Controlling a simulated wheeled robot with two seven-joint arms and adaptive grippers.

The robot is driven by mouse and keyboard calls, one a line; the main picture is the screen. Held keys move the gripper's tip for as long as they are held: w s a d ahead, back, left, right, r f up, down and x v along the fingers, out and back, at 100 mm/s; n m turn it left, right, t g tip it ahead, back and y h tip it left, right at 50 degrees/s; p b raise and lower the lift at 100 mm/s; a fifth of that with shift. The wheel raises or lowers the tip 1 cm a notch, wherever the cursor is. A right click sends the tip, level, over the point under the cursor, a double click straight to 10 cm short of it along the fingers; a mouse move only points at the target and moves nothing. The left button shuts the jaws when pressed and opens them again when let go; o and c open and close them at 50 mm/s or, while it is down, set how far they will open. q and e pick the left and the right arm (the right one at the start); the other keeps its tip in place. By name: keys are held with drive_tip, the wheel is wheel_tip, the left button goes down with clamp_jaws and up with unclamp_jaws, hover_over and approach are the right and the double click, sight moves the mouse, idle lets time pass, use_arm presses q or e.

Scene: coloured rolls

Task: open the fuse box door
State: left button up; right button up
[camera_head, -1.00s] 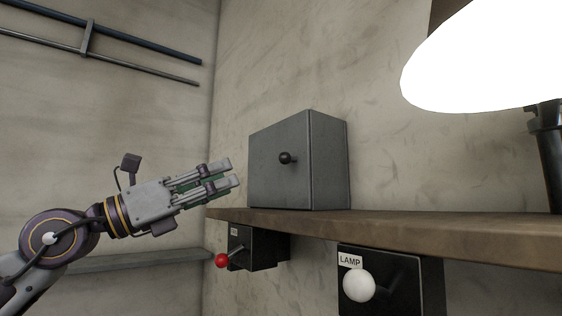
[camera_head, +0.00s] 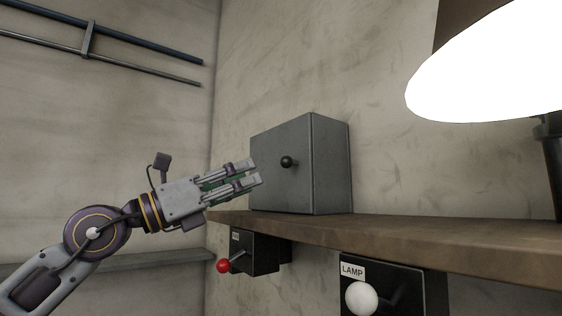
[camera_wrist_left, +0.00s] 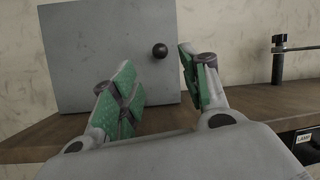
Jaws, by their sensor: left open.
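The grey metal fuse box (camera_head: 330,165) stands on the wooden shelf against the wall, its door shut. A round black knob (camera_head: 287,162) sits on the door. My left gripper (camera_head: 257,172) is open and empty, in front of the door and to the left of the knob in the head view. In the left wrist view the fuse box (camera_wrist_left: 100,45) fills the upper left. The knob (camera_wrist_left: 160,50) shows there beyond and between the spread green-padded fingers (camera_wrist_left: 158,80), apart from them. My right gripper is not in view.
The wooden shelf (camera_head: 420,235) runs right under the fuse box. Below it are a switch with a red ball (camera_head: 223,266) and a LAMP switch with a white ball (camera_head: 361,298). A bright lamp (camera_head: 490,70) hangs over the right. Pipes (camera_head: 140,60) run along the left wall.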

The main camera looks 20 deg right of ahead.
sight(281, 163)
use_arm(q)
drive_tip(key=p+x, duration=0.2)
drive_tip(key=x, duration=0.5)
drive_tip(key=shift+d+r, duration=0.1)
drive_tip(key=shift+r, duration=0.05)
drive_tip(key=shift+w+d+r+p, duration=0.25)
drive_tip(key=shift+d+p, duration=0.1)
drive_tip(key=shift+d, duration=0.3)
drive_tip(key=shift+d+r, duration=0.1)
drive_tip(key=shift+d, duration=0.35)
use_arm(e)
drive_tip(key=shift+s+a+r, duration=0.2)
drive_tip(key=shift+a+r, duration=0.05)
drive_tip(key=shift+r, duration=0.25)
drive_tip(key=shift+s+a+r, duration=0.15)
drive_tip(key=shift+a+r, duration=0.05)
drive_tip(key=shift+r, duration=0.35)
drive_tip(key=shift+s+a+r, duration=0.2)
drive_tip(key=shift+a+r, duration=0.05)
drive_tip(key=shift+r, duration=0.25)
use_arm(q)
drive_tip(key=c, duration=0.7)
clamp_jaws()
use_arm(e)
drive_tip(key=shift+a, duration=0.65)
